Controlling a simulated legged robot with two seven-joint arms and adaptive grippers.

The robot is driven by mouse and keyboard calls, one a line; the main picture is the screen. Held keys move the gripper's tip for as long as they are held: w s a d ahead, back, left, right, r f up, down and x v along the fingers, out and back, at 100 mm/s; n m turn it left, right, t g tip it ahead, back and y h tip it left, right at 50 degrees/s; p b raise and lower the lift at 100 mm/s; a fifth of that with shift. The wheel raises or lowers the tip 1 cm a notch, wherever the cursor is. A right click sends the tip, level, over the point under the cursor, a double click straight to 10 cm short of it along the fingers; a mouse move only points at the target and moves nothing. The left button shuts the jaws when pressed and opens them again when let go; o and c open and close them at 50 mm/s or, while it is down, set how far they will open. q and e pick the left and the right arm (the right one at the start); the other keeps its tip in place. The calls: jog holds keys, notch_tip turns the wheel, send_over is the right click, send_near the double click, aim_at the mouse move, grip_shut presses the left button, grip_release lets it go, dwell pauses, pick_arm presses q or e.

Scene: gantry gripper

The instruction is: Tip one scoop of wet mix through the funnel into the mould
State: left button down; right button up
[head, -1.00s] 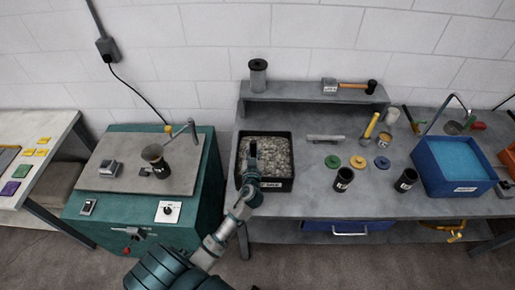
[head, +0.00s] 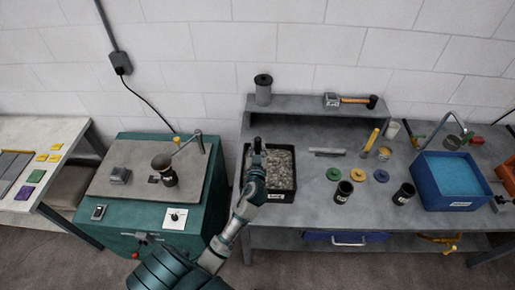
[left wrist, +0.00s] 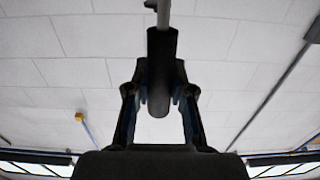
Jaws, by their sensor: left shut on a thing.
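My left gripper (head: 257,158) is over the left side of the black tray (head: 281,198) of grey wet mix (head: 281,168). It is shut on a dark handle, which shows in the left wrist view as the scoop handle (left wrist: 161,75) with a thin metal rod running up from it. The scoop's bowl is hidden in both views. My right gripper is not in view.
Two black cylinders (head: 343,191) (head: 404,194) and a blue water tub (head: 452,197) stand right of the tray. A gap separates machine and bench.

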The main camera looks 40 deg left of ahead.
pick_arm(q)
jog(key=shift+w+d+r, duration=0.3)
jog(key=shift+d+r, duration=0.2)
jog(key=shift+r, duration=0.25)
jog(key=shift+w+d+r, duration=0.25)
jog(key=shift+d+r, duration=0.2)
jog(key=shift+r, duration=0.35)
jog(key=shift+w+d+r, duration=0.3)
jog(key=shift+d+r, duration=0.2)
jog(key=shift+r, duration=0.25)
jog(key=shift+f, duration=0.1)
